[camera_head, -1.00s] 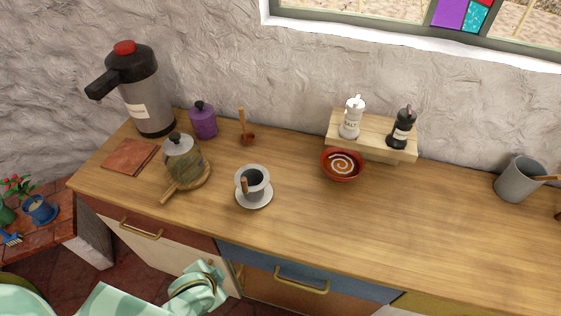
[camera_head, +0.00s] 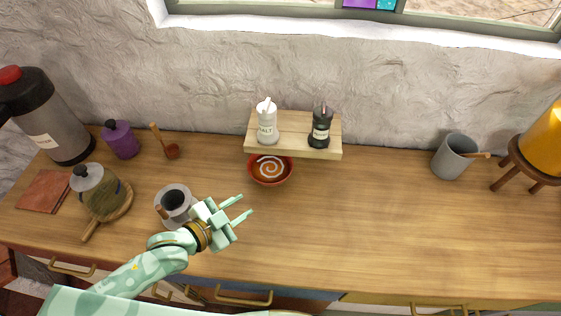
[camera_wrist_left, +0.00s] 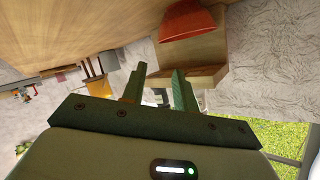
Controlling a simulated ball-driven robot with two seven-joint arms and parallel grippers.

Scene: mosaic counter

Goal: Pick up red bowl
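The red bowl (camera_head: 270,171) sits on the wooden counter with a white spiral inside, just in front of the small wooden shelf. It also shows in the left wrist view as a red shape (camera_wrist_left: 189,23) near the top. My left gripper (camera_head: 246,206) is open and empty, with its two fingers apart, in front of and a little left of the bowl. Its fingers also show in the left wrist view (camera_wrist_left: 156,85), not touching the bowl. My right gripper is not seen.
A cup (camera_head: 174,200) stands close to the left of my left gripper. The wooden shelf (camera_head: 292,150) behind the bowl holds a white salt shaker (camera_head: 267,124) and a dark shaker (camera_head: 320,130). The counter right of the bowl is clear up to the grey mug (camera_head: 453,157).

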